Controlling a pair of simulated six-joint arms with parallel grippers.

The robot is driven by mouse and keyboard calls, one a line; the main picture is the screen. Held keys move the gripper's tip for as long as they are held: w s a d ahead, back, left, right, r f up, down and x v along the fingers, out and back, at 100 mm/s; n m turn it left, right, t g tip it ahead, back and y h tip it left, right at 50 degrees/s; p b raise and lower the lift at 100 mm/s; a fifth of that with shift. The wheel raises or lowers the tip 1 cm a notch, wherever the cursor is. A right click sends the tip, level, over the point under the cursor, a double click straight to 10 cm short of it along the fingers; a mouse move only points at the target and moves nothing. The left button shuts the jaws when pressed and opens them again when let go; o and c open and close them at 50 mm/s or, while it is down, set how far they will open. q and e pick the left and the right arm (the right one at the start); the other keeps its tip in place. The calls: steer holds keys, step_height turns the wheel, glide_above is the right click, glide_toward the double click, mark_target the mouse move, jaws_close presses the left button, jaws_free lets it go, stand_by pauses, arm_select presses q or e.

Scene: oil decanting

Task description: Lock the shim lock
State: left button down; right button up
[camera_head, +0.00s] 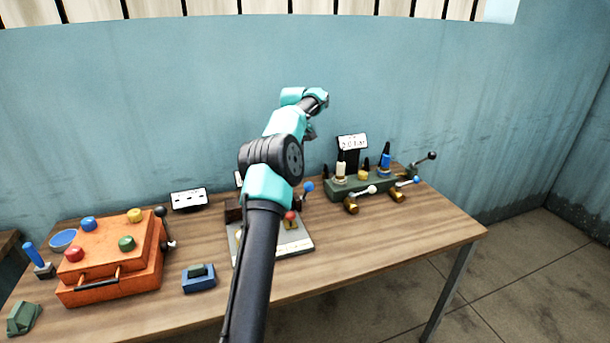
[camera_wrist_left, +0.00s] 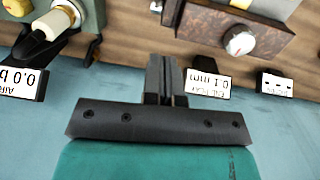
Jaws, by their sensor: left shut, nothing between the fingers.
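No part in view is clearly marked as the shim lock. The middle fixture, a grey plate (camera_head: 297,247), carries a blue-ball lever (camera_head: 308,187) and a red ball (camera_head: 290,216), partly hidden behind my arm. In the left wrist view, a dark brown block (camera_wrist_left: 205,22) with a silver, red-marked knob (camera_wrist_left: 240,40) is at the top right. My left gripper (camera_wrist_left: 166,62) is shut and empty, its fingers together in front of the wall, apart from the block in the picture. In the head view the fingers are not clear. My right gripper is not seen.
A green fixture (camera_head: 345,191) with several levers stands right; an orange box (camera_head: 100,255) with coloured knobs stands left. A blue block (camera_head: 198,279) sits between the box and plate. An "END PLAY 0.1 mm" sign (camera_wrist_left: 208,83) stands near the fingers. The table's right front (camera_head: 410,235) is clear.

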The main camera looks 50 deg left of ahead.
arm_select(q)
steer(key=shift+s+d+f, duration=0.1)
steer(key=shift+d+f, duration=0.45)
steer(key=shift+f, duration=0.8)
steer(key=shift+w+d+f, duration=0.1)
steer(key=shift+d+f, duration=0.45)
steer(key=shift+f, duration=0.85)
steer(key=shift+s+d+f, duration=0.1)
steer(key=shift+d+f, duration=0.45)
steer(key=shift+f, duration=0.8)
